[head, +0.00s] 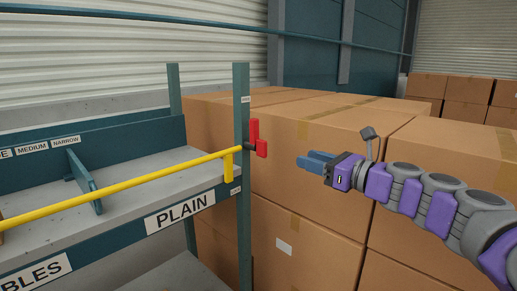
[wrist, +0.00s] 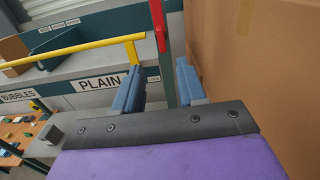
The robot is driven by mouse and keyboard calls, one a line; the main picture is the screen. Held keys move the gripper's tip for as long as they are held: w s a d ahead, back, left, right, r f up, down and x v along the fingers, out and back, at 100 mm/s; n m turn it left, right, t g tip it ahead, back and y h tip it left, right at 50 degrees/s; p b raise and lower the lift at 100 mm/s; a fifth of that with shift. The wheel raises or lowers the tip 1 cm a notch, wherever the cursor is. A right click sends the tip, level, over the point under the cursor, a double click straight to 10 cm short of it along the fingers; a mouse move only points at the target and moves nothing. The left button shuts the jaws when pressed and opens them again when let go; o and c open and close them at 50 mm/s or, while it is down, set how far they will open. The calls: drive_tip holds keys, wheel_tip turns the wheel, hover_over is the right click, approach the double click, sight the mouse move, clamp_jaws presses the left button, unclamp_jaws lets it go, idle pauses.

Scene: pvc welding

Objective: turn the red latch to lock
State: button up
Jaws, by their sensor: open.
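The red latch (head: 255,137) is mounted on the shelf's teal upright post, with its longer part pointing up. It also shows in the wrist view (wrist: 158,26), just beyond my fingers and between them. My gripper (head: 317,162) is to the right of the latch, pointing left toward it, with a gap between. In the wrist view my gripper (wrist: 158,82) has its two blue fingers apart with nothing between them. A yellow bar (head: 120,183) runs along the shelf front, and its bent end is beside the post, left of the latch.
The shelf (head: 150,177) carries a "PLAIN" label (head: 180,211) and dividers. Large cardboard boxes (head: 310,135) are stacked behind and right of the post, close to my gripper. In the wrist view a box (wrist: 250,60) fills the right side.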

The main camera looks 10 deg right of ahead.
sight(266, 146)
drive_tip(key=x, duration=1.5)
drive_tip(key=shift+w+a+f, duration=0.1)
drive_tip(key=shift+a+f, duration=0.05)
drive_tip(key=shift+a, duration=0.05)
drive_tip(key=shift+w+d, duration=0.15)
drive_tip(key=shift+w, duration=0.3)
drive_tip(key=shift+a, duration=0.35)
drive_tip(key=shift+c, duration=0.8)
clamp_jaws()
